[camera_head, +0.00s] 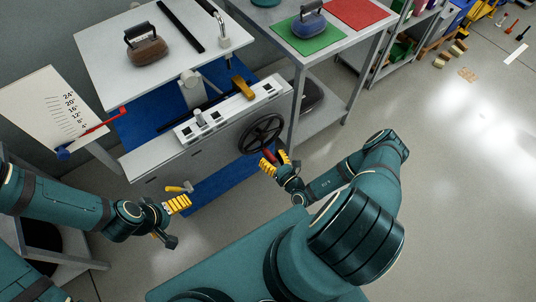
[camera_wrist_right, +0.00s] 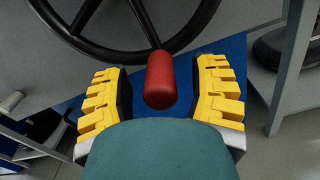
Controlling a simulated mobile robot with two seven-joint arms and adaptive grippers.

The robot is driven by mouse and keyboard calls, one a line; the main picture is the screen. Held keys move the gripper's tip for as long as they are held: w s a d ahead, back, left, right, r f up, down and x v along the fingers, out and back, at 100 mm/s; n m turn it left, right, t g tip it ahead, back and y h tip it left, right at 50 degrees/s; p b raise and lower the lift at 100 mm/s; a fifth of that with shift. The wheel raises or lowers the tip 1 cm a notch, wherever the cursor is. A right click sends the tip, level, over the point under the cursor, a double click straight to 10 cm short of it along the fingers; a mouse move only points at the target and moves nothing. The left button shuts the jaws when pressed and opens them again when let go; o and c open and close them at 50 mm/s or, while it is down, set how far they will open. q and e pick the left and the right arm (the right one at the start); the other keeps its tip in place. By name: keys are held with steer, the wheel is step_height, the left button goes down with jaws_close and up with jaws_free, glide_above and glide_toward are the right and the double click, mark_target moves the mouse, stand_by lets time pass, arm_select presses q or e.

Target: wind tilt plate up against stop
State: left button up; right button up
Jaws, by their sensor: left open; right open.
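The tilt plate looks to be the white slab (camera_head: 135,66) on top of the rig, with a brown weight (camera_head: 146,45) on it. A black handwheel (camera_head: 261,134) is on the rig's front face, and its red handle (camera_head: 269,156) points out toward my right gripper. My right gripper (camera_head: 274,165) is open, its yellow fingers on either side of the handle. In the right wrist view the red handle (camera_wrist_right: 160,80) lies between the open fingers, with gaps on both sides. My left gripper (camera_head: 172,221) is open and empty, low in front of the rig. I cannot make out the stop.
An angle scale (camera_head: 55,105) with a red pointer (camera_head: 100,123) stands at the left. A table at the right holds a blue weight (camera_head: 310,22) on a green mat (camera_head: 303,40) and a red mat (camera_head: 358,13).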

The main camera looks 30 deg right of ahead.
steer(key=shift+w, duration=1.1)
jaws_close()
